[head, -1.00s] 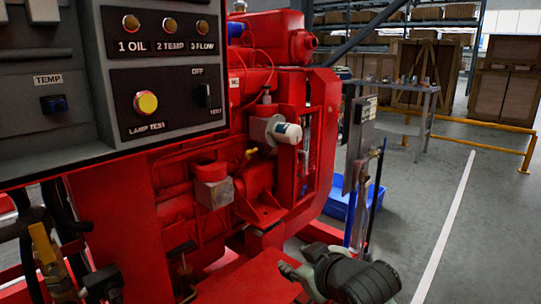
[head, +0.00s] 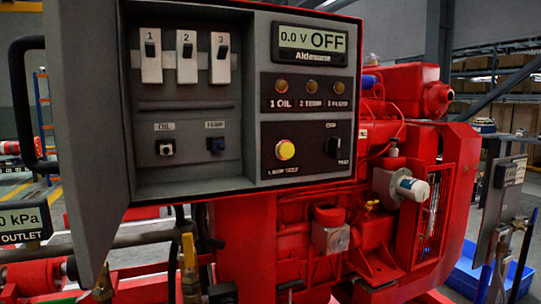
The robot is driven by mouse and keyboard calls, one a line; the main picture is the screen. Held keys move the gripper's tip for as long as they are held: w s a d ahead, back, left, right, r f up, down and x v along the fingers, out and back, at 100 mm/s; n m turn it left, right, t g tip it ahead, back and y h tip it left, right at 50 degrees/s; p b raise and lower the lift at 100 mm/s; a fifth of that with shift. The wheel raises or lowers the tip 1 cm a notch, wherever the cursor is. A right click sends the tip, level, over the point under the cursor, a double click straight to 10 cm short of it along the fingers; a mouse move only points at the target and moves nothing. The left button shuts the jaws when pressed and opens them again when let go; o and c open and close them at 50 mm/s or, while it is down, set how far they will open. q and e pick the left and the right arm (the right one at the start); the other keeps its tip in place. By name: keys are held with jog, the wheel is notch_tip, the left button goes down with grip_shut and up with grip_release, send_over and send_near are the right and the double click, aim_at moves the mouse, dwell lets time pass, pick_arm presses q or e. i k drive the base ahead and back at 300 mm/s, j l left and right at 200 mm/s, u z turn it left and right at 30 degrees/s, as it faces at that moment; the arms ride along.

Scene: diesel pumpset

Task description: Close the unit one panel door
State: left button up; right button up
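The unit one panel is a grey box with an open compartment (head: 190,110) holding three numbered switches and OIL and TEMP switches. Its grey door (head: 85,130) stands open at the left side of the compartment, swung out toward me and seen at a steep angle. A black bar handle (head: 18,100) sticks out on the door's left, outer side. My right gripper is out of view.
The fixed panel face (head: 308,100) reads 0.0 V OFF. A red engine (head: 390,200) stands at the right. A yellow-handled valve (head: 188,262) and pipes lie below the panel. An OUTLET gauge (head: 22,222) is at the left. A blue bin (head: 475,272) sits on the floor.

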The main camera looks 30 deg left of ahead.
aim_at(79, 41)
jog(key=j+u, duration=0.45)
jog(key=u, duration=0.3)
jog(key=j+u, duration=0.35)
jog(key=i+l, duration=0.05)
jog(key=l, duration=0.05)
